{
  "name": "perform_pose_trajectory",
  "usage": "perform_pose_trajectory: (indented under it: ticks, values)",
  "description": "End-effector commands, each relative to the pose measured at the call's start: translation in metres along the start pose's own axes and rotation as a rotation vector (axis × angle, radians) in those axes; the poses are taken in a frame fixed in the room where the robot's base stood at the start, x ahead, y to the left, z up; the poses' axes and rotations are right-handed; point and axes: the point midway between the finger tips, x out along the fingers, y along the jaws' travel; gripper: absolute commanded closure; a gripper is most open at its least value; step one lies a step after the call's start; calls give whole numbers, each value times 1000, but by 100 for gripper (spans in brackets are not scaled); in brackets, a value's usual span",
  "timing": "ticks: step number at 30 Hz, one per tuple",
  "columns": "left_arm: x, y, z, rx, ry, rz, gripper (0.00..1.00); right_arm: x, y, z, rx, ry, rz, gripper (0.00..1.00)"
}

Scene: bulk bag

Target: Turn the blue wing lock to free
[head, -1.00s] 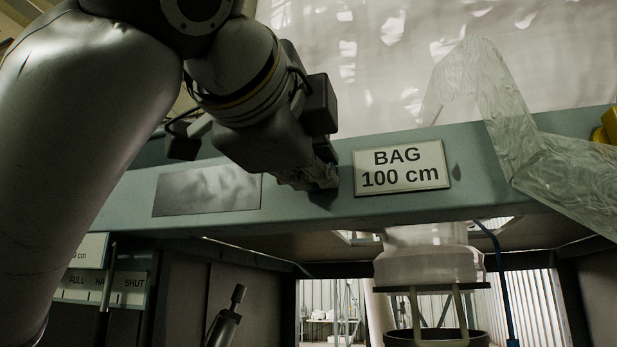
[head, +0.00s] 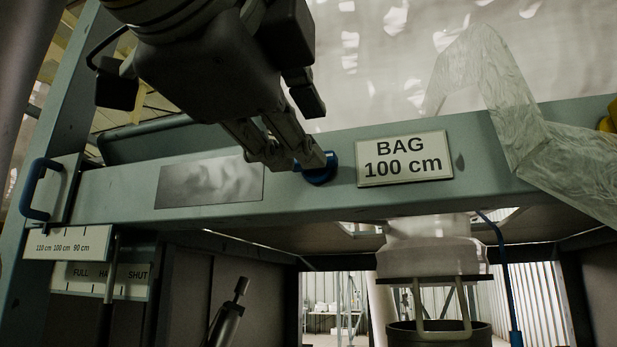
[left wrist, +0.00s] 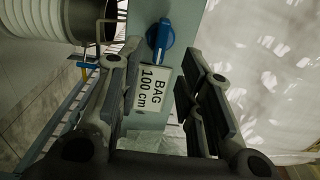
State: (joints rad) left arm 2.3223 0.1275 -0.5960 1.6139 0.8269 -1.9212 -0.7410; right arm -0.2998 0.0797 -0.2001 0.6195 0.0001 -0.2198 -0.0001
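The blue wing lock (head: 320,174) sits on the front face of the grey-green beam, just left of the BAG 100 cm plate. My left gripper (head: 299,163) comes down from above with its fingertips close to the lock and partly covers it. In the left wrist view the wing lock (left wrist: 160,36) shows whole, with its wing pointing along the beam. My right gripper is not in view.
The BAG 100 cm plate (head: 404,158) is close to the lock. A blue handle (head: 40,190) and a height scale (head: 68,243) are at the left. A pale spout (head: 430,255) hangs below the beam. A translucent strap (head: 505,110) crosses at the right.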

Motion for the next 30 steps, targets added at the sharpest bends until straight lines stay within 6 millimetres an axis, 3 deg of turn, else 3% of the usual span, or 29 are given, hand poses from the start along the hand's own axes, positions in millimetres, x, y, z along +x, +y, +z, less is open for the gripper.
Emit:
perform_pose_trajectory:
  ticks: [3, 9, 30]
  values:
    - [-24, -1, 0, 2, 0, -4, 66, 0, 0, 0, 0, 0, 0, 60]
    - [-47, 0, 0, 1, 0, -2, 66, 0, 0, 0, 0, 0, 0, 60]
    - [-46, 3, 1, -6, 2, 8, 66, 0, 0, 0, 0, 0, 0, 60]
